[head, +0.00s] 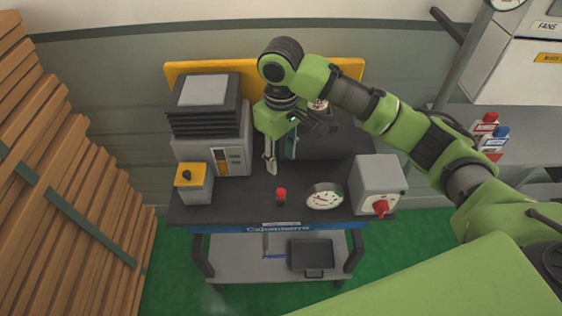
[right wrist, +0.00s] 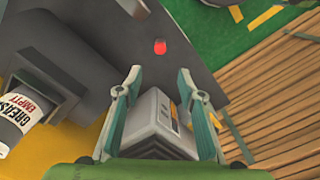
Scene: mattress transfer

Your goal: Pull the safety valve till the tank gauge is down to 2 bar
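A small red-topped fitting (head: 281,194) stands upright on the dark bench top; it may be the safety valve. It also shows as a red cap in the right wrist view (right wrist: 160,47), beyond the fingertips. A round white gauge (head: 324,195) lies to its right; its reading is too small to tell. A dark tank-like body (head: 325,140) stands behind, partly hidden by my right arm. My right gripper (head: 279,162) points down behind the red-topped fitting, apart from it. In the right wrist view its fingers (right wrist: 159,84) are spread and empty. My left gripper is not in view.
A grey box with a red knob (head: 378,180) stands right of the gauge. A grey machine (head: 213,120) and a yellow-topped switch box (head: 194,183) stand left. Stacked planks (head: 70,190) fill the left side.

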